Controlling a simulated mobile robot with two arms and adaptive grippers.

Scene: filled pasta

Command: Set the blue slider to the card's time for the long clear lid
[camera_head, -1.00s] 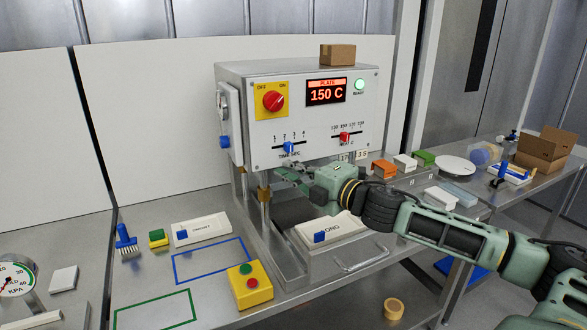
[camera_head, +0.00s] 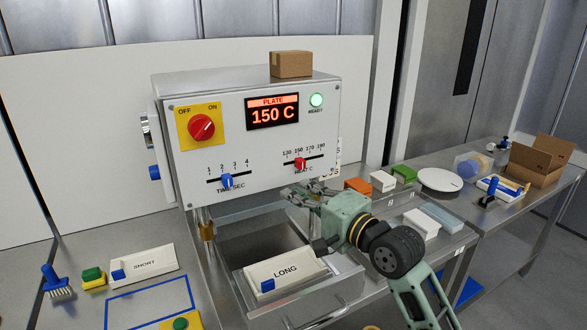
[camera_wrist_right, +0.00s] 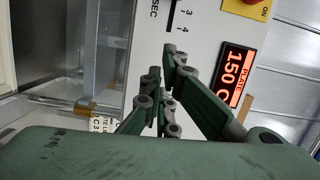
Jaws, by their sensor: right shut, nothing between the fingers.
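The blue slider (camera_head: 227,181) of the TIME SEC scale sits between marks 2 and 3 on the machine's front panel. My right gripper (camera_head: 290,192) is shut and empty, below the red HEAT C slider (camera_head: 300,164) and right of the blue slider. In the right wrist view its fingers (camera_wrist_right: 165,85) are together in front of the panel, near the end of the time scale. A card (camera_head: 335,168) at the panel's right edge is mostly hidden, its text unreadable. A long pale see-through piece (camera_head: 441,217) lies on the right table. My left gripper is out of view.
The display (camera_head: 272,112) reads PLATE 150 C. The LONG block (camera_head: 286,272) lies below my gripper; the SHORT block (camera_head: 144,264) is at left.

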